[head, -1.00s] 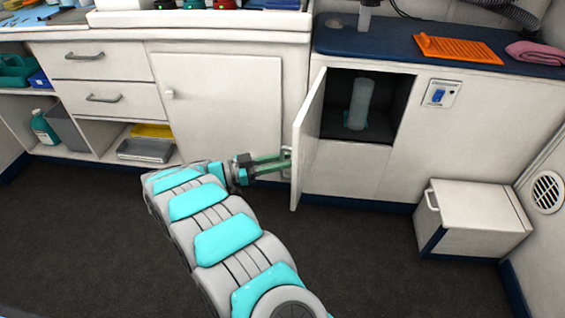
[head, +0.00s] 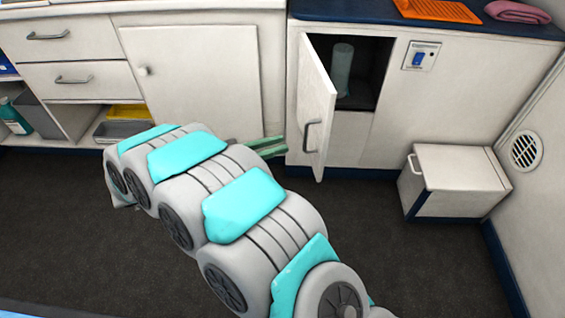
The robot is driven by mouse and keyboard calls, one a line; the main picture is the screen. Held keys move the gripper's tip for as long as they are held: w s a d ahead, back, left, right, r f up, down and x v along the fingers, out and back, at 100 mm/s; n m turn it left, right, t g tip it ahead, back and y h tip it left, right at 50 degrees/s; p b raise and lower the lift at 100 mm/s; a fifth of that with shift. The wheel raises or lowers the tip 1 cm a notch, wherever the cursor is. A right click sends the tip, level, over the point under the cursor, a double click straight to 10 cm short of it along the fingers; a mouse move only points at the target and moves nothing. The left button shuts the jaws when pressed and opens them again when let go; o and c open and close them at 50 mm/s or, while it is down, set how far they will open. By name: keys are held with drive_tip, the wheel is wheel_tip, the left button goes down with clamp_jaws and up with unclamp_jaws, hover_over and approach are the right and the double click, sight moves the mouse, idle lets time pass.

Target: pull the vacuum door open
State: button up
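The vacuum door (head: 318,95) is a white panel standing ajar, swung out from the left side of a dark compartment (head: 375,65) in the white cabinet. Its grey bar handle (head: 311,137) is on the outer face, facing left. A pale upright cylinder (head: 342,70) stands inside the compartment. My gripper (head: 284,146) has green fingers that show just left of the door, with a small gap between them. They appear apart from the handle and hold nothing visible. My own arm hides the gripper's base.
A closed white cupboard door (head: 195,75) and drawers (head: 75,80) are on the left. A white box (head: 455,180) with a handle stands on the floor at right. Dark floor (head: 400,260) in front of the door is clear. An orange mat (head: 437,11) lies on the counter.

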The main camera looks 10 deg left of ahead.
drive_tip(key=s+d, duration=0.3)
drive_tip(key=s, duration=0.2)
drive_tip(key=shift+d+r, duration=0.25)
drive_tip(key=shift+r, duration=0.05)
drive_tip(key=shift+s, duration=0.1)
